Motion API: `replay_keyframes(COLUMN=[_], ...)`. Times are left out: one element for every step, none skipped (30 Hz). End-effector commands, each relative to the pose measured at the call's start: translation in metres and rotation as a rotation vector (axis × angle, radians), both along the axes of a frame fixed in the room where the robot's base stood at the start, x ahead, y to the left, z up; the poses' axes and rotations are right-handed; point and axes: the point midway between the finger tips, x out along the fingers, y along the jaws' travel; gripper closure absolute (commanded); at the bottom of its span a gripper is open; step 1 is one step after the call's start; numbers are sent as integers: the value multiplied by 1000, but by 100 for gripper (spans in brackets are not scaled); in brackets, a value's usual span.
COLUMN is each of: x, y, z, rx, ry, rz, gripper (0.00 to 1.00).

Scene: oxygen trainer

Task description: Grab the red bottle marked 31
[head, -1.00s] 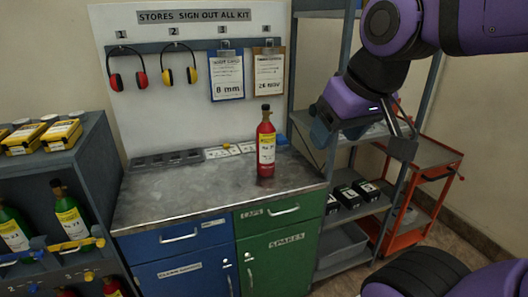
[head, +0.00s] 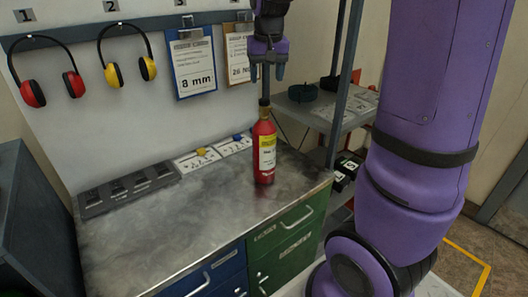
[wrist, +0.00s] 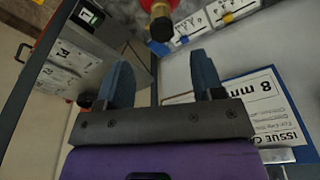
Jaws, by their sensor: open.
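A red bottle (head: 264,150) with a dark valve top and a yellow and white label stands upright on the metal worktop (head: 170,235). The number on its label is too small to read. My gripper (head: 266,76) is above the bottle in the head view, pointing down, with its fingers apart. In the wrist view the open blue fingers (wrist: 162,75) have nothing between them. The bottle's top (wrist: 160,22) shows just beyond the fingertips there, and most of the bottle is cut off by the frame edge.
Clipboards (head: 193,66) and ear defenders (head: 127,58) hang on the white board behind the worktop. A slotted dark tray (head: 125,190) and cards (head: 197,160) lie along the back. Grey shelving (head: 345,90) stands at the right. The worktop front is clear.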

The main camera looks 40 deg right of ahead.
Motion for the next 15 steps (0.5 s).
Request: replay_keyframes(x=[3, 4, 5, 6, 6, 7, 7, 7, 9, 9, 10, 10, 10, 11, 11], y=[-2, -3, -3, -4, -4, -4, -4, -5, -5, -5, -5, -6, -6, -6, -6], z=[-4, -6, -10, -14, -18, -24, -29, -34, -39, -43, -47, -51, -53, -55, -57], rx=[-2, -2, -2, -2, -2, -2, -2, -2, -3, -2, -2, -2, -2, -2, -1], ry=[5, 6, 8, 8, 10, 10, 11, 11, 9, 10, 10, 8, 8, 8, 7], rz=[-4, -6, -7, -8, -8, -8, -8, -8, -8, -8, -8, -8, -8, -8, -8], gripper=[39, 39, 39, 39, 39, 39, 39, 39, 39, 39, 39, 39, 39, 39, 39])
